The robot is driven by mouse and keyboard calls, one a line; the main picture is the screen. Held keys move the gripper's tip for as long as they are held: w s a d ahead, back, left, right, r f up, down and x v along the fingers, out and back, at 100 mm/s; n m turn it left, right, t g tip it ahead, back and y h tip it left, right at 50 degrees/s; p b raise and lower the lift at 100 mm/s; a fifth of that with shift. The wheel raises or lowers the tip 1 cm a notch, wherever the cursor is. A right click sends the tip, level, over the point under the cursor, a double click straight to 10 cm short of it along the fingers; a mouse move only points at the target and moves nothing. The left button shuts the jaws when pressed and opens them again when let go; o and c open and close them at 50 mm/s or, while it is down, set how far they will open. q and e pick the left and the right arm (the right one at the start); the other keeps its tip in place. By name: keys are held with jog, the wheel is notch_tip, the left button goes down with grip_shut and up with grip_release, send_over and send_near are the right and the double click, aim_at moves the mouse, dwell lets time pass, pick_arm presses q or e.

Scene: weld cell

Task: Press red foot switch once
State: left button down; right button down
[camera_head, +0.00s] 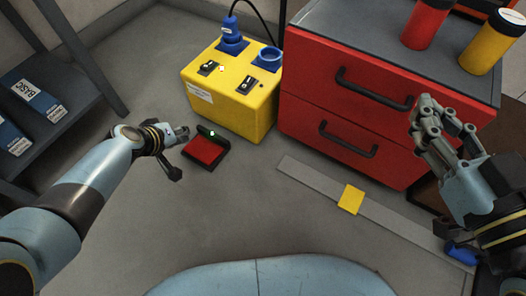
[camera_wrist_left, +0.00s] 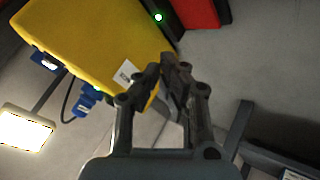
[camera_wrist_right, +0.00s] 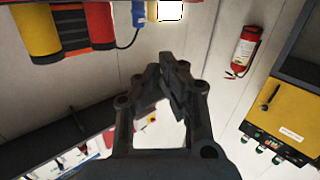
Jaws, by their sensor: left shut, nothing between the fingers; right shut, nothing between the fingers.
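The red foot switch (camera_head: 204,150) lies on the grey floor in front of the yellow power box. It has a red pedal in a black frame, and a small green light glows at its back edge. It also shows at the top of the left wrist view (camera_wrist_left: 203,12), partly cut off. My left gripper (camera_head: 184,134) is shut and empty, just left of the switch in the head view; I cannot tell its exact height. Its fingertips show in the left wrist view (camera_wrist_left: 165,68). My right gripper (camera_head: 422,112) is shut and empty, raised in front of the red drawer cabinet.
The yellow power box (camera_head: 230,95) with a blue plug stands behind the switch. A red drawer cabinet (camera_head: 330,105) is to its right. A grey strip with a yellow block (camera_head: 351,199) lies on the floor. A dark shelf (camera_head: 75,112) stands left. Floor in front of the switch is clear.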

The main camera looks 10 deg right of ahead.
pick_arm(q)
jog(key=shift+w+f, duration=0.35)
jog(key=shift+w, duration=0.45)
pick_arm(e)
jog(key=shift+s+f+g, duration=0.15)
jog(key=shift+s+f, duration=0.1)
jog(key=shift+f, duration=0.35)
jog(key=shift+s+f+g, duration=0.15)
jog(key=shift+s+f, duration=0.1)
jog(key=shift+f, duration=0.3)
